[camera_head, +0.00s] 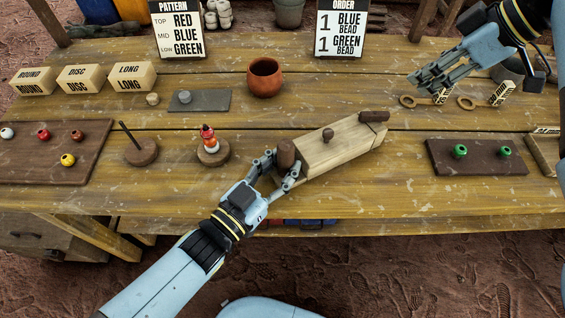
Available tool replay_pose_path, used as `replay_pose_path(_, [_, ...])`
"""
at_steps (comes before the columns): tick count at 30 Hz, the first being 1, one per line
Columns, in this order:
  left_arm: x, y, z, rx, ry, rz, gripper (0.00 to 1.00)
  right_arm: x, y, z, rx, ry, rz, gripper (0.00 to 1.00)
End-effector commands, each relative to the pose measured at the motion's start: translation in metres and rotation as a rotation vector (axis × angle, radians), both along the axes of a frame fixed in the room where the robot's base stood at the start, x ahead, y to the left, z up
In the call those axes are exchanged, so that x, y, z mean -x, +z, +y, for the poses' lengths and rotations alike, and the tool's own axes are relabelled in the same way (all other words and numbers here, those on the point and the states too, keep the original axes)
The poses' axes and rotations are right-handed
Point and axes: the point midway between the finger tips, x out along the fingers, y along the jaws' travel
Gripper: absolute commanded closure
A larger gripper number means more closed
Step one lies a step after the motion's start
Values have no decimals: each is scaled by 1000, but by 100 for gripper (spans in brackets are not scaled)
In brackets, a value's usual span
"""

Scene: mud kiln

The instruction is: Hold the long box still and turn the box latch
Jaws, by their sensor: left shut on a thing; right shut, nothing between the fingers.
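The long box (342,150) is a pale wooden block lying at a slant in the middle of the table. It has a small dark knob (328,135) on its top. A dark brown bar (373,116), which looks like the latch, sits at its far right end. My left gripper (280,172) is shut on the dark round handle (287,152) at the box's near left end, and its fingers partly hide the handle. My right gripper (416,82) is shut and empty, above the table at the right, apart from the box.
Two keys (466,103) with tags lie right of the box. A dark board (475,156) with green beads is at the right. A peg base (141,152) and a stacked figure (210,146) stand left of my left gripper. A clay pot (265,78) stands behind.

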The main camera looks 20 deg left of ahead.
Motion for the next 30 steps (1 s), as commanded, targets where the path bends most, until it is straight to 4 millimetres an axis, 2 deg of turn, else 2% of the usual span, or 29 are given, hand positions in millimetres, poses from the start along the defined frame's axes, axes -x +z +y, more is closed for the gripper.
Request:
replay_pose_path(6, [0,0,0,0,0,0,100,0,1,0,0,0,0,100])
replay_pose_path(7, [0,0,0,0,0,0,69,0,1,0,0,0,0,100])
replay_pose_path(12, [0,0,0,0,0,0,47,0,0,0,0,0,0,100])
replay_pose_path(23, [6,-1,2,-1,0,2,46,0,0,0,0,0,0,100])
replay_pose_path(26, [20,-1,7,-1,1,3,46,0,0,0,0,0,0,100])
replay_pose_path(30, [49,-2,18,-2,0,5,46,0,0,0,0,0,0,100])
